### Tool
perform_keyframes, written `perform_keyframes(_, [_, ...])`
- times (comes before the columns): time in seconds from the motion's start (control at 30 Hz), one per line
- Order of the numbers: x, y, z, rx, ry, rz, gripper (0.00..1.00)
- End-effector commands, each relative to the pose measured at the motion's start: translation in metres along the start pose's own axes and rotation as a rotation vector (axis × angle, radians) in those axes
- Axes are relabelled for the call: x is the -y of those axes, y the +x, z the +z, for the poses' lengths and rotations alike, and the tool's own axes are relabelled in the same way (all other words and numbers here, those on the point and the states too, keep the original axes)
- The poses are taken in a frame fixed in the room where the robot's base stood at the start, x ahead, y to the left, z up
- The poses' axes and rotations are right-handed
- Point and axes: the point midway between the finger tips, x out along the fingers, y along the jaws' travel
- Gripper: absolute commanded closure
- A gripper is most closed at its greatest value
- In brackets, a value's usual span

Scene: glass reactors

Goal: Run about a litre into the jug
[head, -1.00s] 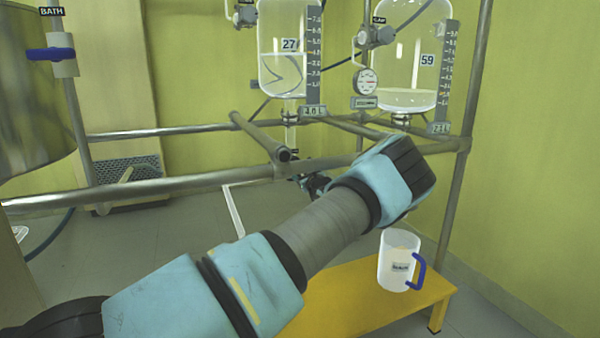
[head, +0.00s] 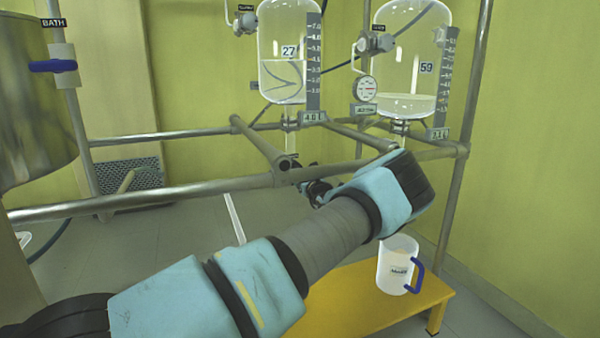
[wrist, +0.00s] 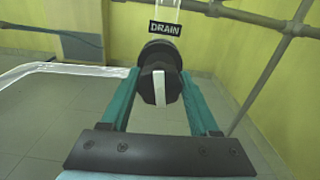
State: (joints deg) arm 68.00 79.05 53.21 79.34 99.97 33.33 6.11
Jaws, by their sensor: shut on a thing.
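In the wrist view my gripper (wrist: 160,88) has its two teal fingers on either side of a black knob (wrist: 160,60) with a white stripe. The stripe stands upright in the picture. A DRAIN label (wrist: 178,28) hangs just above the knob. In the head view my forearm hides most of this place. The clear jug (head: 396,266) with a blue handle stands upright on a yellow stool (head: 440,291). It is below glass vessel 59 (head: 412,80), which holds a shallow layer of liquid. Vessel 27 (head: 285,70), on its left, holds more. The jug's fill is unclear.
Metal frame rails (head: 180,195) cross in front of the vessels. A BATH tank (head: 30,100) with a blue-handled valve (head: 53,66) stands at the left. A gauge (head: 364,88) sits between the vessels. Open tiled floor lies behind the rails.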

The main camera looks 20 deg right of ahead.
Motion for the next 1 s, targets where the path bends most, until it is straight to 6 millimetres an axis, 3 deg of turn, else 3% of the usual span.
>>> perform_keyframes(1.0, [0.0026,-0.0003,0.0004,0.001,0.965,-0.002,0.94])
